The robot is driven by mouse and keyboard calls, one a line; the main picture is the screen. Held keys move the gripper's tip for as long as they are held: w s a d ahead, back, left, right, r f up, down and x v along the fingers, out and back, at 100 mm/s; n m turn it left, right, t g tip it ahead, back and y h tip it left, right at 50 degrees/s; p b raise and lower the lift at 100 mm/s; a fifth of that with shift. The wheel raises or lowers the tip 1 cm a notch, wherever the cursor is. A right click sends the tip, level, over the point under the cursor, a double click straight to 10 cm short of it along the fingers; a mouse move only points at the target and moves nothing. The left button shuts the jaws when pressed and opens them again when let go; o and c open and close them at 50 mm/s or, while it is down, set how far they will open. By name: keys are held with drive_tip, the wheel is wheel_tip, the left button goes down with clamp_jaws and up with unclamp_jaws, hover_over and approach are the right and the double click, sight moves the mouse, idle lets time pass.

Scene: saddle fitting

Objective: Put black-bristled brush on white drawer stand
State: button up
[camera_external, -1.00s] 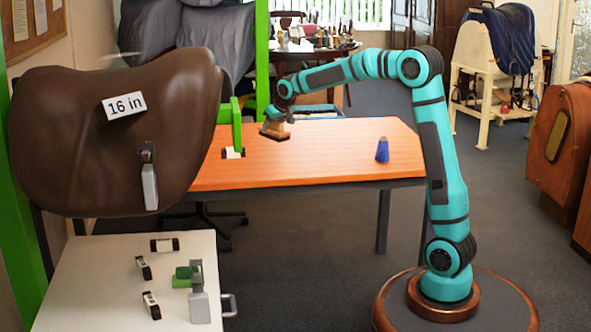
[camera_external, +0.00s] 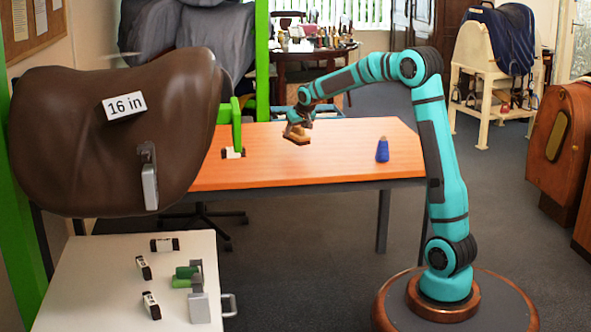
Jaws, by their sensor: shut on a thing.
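The brush (camera_external: 298,136), with a tan wooden body, hangs from my gripper (camera_external: 299,121) over the far left part of the orange table. My gripper is shut on it from above. The brush is tilted. Its underside and bristles are too small to make out clearly, and it cannot be told for sure whether it clears the table top. The white drawer stand (camera_external: 88,283) is at the lower left, with a grey handle on its right side. It is well to the left of and nearer than my gripper.
Several small black-and-white pieces (camera_external: 164,245), a green piece (camera_external: 185,272) and a grey tool (camera_external: 198,303) lie on the stand. A brown saddle (camera_external: 110,150) overhangs its far side.

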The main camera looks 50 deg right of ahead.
sight(296, 137)
drive_tip(key=shift+f, duration=1.85)
drive_tip(key=o, duration=1.1)
drive_tip(key=shift+f, duration=0.1)
drive_tip(key=shift+c, duration=0.2)
drive_tip(key=shift+s+a+r, duration=0.1)
drive_tip(key=shift+s+r, duration=0.05)
drive_tip(key=shift+r, duration=0.2)
drive_tip(key=v, duration=1.1)
drive_tip(key=shift+s+r, duration=0.1)
drive_tip(key=shift+r, duration=0.15)
